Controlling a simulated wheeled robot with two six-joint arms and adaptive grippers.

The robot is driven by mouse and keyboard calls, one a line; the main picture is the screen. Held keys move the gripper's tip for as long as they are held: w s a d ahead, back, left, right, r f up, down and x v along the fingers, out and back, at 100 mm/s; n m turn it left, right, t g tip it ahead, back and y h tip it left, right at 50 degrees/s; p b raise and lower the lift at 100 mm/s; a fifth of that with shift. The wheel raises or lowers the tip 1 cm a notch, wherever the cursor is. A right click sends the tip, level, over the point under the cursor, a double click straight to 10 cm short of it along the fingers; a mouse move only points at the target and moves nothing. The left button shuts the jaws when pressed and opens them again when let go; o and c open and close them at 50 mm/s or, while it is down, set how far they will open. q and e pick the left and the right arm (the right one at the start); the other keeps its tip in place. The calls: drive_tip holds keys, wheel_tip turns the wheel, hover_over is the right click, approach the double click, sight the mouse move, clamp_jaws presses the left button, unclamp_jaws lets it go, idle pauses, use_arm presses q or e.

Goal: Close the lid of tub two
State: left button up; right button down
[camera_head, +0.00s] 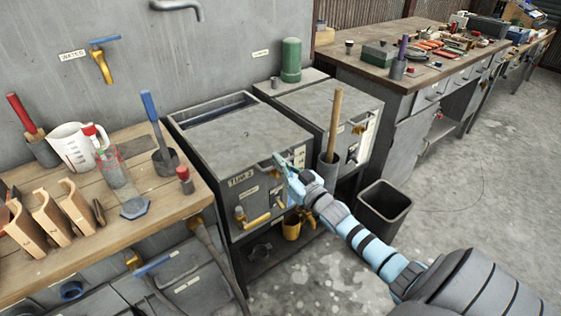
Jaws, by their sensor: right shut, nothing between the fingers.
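Tub two (251,212) is a grey metal box with a "TUB 2" label on its front, standing right of the wooden bench. Its flat grey lid (238,137) covers most of the top. A dark gap shows along the back of the top, behind the lid. My right gripper (281,166) is shut and empty at the lid's front right edge, close to the tub's front corner. I cannot tell whether it touches the lid. My right arm comes in from the lower right. My left gripper is out of view.
A second grey tub (345,105) stands just right, with a green cylinder (291,60) behind and a wooden-handled tool in a holder (328,172) before it. The wooden bench (150,195) holds a jug and tools. A black bin (383,208) stands on the open floor.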

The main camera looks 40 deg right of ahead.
drive_tip(key=shift+s+f, duration=0.2)
drive_tip(key=shift+f, duration=0.2)
wheel_tip(320, 180, up, 5)
drive_tip(key=p, duration=0.6)
drive_tip(key=s+f+p, duration=0.1)
drive_tip(key=s+p, duration=0.1)
drive_tip(key=s, duration=0.7)
drive_tip(key=shift+a+f+p, duration=0.15)
drive_tip(key=shift+f+p, duration=0.2)
drive_tip(key=shift+w+f, duration=0.1)
